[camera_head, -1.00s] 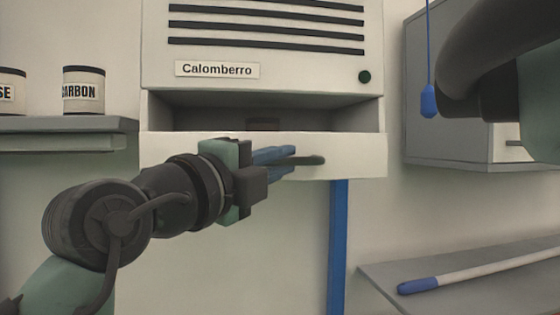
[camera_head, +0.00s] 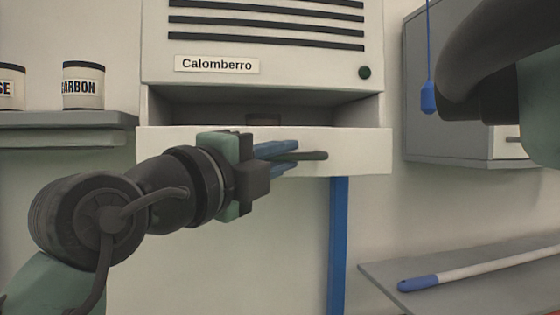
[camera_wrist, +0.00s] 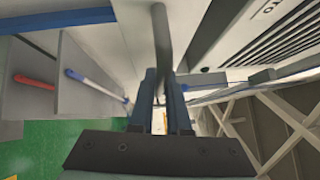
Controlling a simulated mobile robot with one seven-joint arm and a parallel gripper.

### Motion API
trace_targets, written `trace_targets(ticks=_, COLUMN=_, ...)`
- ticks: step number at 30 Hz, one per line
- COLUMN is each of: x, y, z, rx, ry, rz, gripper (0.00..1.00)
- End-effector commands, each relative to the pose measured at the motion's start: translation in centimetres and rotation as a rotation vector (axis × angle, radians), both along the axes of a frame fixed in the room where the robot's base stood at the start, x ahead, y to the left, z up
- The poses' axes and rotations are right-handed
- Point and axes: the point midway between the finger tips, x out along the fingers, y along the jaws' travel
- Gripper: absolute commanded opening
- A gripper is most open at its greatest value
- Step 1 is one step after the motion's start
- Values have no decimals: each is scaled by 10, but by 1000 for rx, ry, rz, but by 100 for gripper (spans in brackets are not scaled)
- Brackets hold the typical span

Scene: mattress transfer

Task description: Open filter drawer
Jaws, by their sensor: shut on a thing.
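The filter drawer (camera_head: 355,152) is the white-fronted drawer at the bottom of the Calomberro unit (camera_head: 300,75). It stands partly pulled out, with a dark gap above its front and a brownish thing (camera_head: 263,119) partly visible inside. Its dark bar handle (camera_head: 314,156) runs across the front. My gripper (camera_head: 285,155) has its blue fingers shut on the handle. In the wrist view the handle (camera_wrist: 161,40) passes between the fingers (camera_wrist: 163,88). The left part of the handle is hidden by my gripper.
A shelf (camera_head: 70,121) at left holds a CARBON canister (camera_head: 83,88) and another canister (camera_head: 10,88). A grey cabinet (camera_head: 450,140) hangs at right, with a blue pull cord (camera_head: 428,97) before it. A blue-tipped pole (camera_head: 470,268) lies on a lower shelf (camera_head: 385,290).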

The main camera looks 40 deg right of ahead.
Motion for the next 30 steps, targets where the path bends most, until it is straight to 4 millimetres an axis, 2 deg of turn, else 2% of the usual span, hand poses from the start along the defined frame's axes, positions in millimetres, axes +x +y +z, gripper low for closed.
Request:
trace_targets(ticks=4, x=-22, y=13, z=-7, rx=2, ry=-5, rz=0, gripper=0)
trace_targets(ticks=12, x=-74, y=45, z=-7, rx=4, ry=-6, rz=0, gripper=0)
trace_targets(ticks=18, x=-106, y=64, z=-5, rx=5, ry=-4, rz=2, gripper=0)
trace_targets(ticks=24, x=-125, y=76, z=-3, rx=5, ry=-2, rz=0, gripper=0)
trace_targets(ticks=30, x=-132, y=80, z=-2, rx=5, ry=1, rz=0, gripper=0)
